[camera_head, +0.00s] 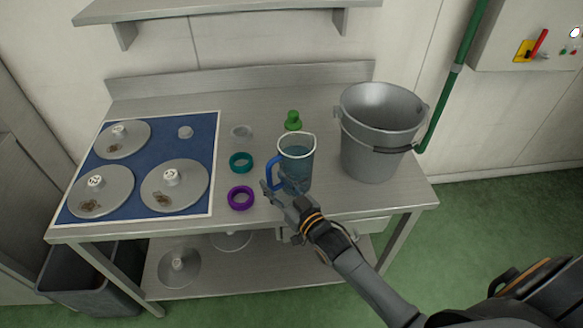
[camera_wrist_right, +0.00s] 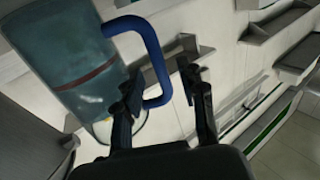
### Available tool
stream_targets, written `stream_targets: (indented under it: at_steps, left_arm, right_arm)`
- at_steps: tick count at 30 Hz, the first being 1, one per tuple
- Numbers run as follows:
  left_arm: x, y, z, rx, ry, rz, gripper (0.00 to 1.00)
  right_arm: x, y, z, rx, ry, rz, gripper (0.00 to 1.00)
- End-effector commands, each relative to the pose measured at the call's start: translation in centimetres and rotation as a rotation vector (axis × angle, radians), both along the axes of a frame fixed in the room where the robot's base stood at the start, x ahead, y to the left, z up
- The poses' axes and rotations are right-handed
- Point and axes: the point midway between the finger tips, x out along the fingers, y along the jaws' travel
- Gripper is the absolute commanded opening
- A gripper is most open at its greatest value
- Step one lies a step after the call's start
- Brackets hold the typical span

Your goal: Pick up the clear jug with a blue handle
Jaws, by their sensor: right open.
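The clear jug (camera_head: 297,160) with a blue handle (camera_head: 273,172) stands upright on the steel table, right of the rings. Its handle faces left. My right gripper (camera_head: 284,190) is open at the jug's near side, overlapping its lower part in the head view. In the right wrist view the jug (camera_wrist_right: 75,70) fills the upper left, and its blue handle (camera_wrist_right: 155,62) shows between the open fingers of my right gripper (camera_wrist_right: 163,95). I cannot tell whether a finger touches the handle. My left gripper is not in view.
A grey metal bucket (camera_head: 372,160) stands close right of the jug. A green stopper-like object (camera_head: 293,121) is behind it. A teal ring (camera_head: 241,162) and a purple ring (camera_head: 240,198) lie left. A blue mat (camera_head: 147,146) holds several metal discs. A shelf (camera_head: 230,8) hangs above.

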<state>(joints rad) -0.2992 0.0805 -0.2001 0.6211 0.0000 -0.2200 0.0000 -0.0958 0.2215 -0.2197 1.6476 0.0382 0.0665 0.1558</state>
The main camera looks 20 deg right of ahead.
Motion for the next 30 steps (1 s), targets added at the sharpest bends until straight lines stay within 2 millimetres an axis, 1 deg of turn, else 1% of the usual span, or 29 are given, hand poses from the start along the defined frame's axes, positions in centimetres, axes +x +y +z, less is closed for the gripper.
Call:
stream_targets:
  at_steps: [1, 2, 6, 9, 14, 15, 17, 18, 20, 21, 30]
  left_arm:
    - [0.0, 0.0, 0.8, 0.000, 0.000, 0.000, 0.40]
    - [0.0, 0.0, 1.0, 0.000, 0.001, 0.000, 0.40]
    - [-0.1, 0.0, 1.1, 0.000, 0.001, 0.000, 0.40]
    - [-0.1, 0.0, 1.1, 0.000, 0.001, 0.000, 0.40]
    - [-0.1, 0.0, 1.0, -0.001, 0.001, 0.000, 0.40]
    - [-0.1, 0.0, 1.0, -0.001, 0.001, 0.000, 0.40]
    - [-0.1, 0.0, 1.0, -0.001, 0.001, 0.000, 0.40]
    - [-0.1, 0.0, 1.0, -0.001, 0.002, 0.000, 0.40]
    - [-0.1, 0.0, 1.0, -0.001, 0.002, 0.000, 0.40]
    - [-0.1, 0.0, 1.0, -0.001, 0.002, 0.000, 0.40]
    - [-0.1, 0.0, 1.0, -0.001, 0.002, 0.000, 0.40]
  right_arm:
    - [0.9, 0.3, 0.6, 0.000, -0.002, -0.001, 0.40]
    - [1.3, 0.4, 0.6, 0.000, -0.002, -0.001, 0.40]
    - [2.7, 0.8, 0.2, 0.000, 0.000, 0.000, 0.40]
    - [3.1, 0.9, 0.1, -0.001, -0.001, 0.000, 0.40]
    - [3.0, 0.9, 0.1, 0.000, 0.000, 0.000, 0.40]
    - [3.0, 0.9, 0.1, 0.000, 0.000, 0.000, 0.36]
    - [3.0, 0.8, 0.1, 0.000, 0.000, 0.000, 0.24]
    - [3.0, 0.8, 0.1, 0.000, 0.000, 0.000, 0.16]
    - [3.0, 0.8, 0.1, 0.000, 0.000, 0.000, 0.04]
    - [3.0, 0.8, 0.1, 0.000, 0.000, 0.000, 0.00]
    - [3.0, 0.8, 0.1, 0.000, 0.000, 0.000, 0.00]
